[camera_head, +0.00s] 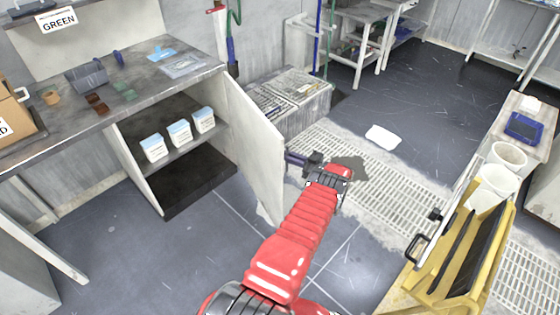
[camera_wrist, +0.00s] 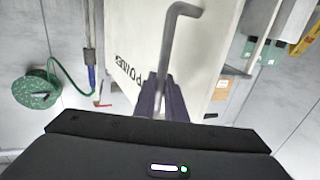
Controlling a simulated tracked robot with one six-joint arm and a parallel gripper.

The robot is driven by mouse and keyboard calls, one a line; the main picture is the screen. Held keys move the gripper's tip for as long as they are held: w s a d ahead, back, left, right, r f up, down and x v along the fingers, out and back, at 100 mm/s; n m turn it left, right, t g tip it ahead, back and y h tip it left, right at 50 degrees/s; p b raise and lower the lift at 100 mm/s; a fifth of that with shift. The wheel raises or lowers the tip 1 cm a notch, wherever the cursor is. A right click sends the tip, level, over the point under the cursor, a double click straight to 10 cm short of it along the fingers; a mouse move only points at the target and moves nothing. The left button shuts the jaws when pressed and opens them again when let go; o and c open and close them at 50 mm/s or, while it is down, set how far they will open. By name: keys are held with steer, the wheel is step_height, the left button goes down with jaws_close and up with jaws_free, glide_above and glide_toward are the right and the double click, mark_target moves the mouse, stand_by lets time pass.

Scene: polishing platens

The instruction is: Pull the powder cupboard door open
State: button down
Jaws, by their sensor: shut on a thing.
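The powder cupboard (camera_head: 143,190) stands under the bench at the left. Its pale door (camera_head: 254,135) stands swung well out, so the inside shows. Three white tubs with blue lids, one of them the middle tub (camera_head: 180,132), stand on its shelf. My gripper (camera_head: 290,157) is at the outer face of the door, at the end of my red arm. In the wrist view my gripper (camera_wrist: 164,85) is shut on the grey bent door handle (camera_wrist: 168,45). The door face (camera_wrist: 215,60) behind it carries partly hidden black lettering. The fingers hide the handle's lower end.
The bench (camera_head: 135,75) holds a grey holder and small coloured pieces. A grated metal block (camera_head: 290,98) stands beyond the door. Floor grating (camera_head: 390,185) and a white patch (camera_head: 383,137) lie to the right. A yellow stand (camera_head: 440,265) is at the lower right.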

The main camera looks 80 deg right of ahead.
steer(key=shift+s+d, duration=0.1)
steer(key=shift+d, duration=0.15)
steer(key=shift+r, duration=0.1)
steer(key=c, duration=1.8)
jaws_free()
steer(key=shift+a, duration=0.1)
steer(key=v, duration=1.3)
steer(key=shift+s, duration=0.45)
steer(key=shift+c, duration=0.3)
